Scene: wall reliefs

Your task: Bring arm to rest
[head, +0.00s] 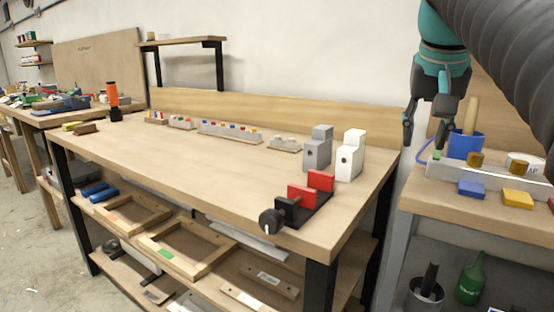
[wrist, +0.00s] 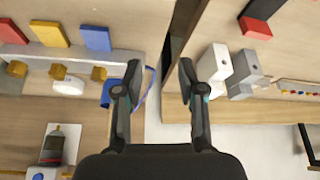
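My gripper (head: 424,134) is at the upper right of the head view, above the gap between the large workbench (head: 180,165) and the right-hand table (head: 412,204). Its two dark fingers are spread apart and point down. In the wrist view, the gripper (wrist: 158,72) shows both fingers with empty space between them. It holds nothing. The part of my arm above it fills the upper right corner of the head view.
Grey (head: 317,148) and white (head: 350,156) blocks and a red-jawed vise (head: 303,198) stand on the workbench's right end. A blue cup (head: 464,146), a blue block (head: 471,189) and a yellow block (head: 517,199) are on the right table. The workbench's middle is clear.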

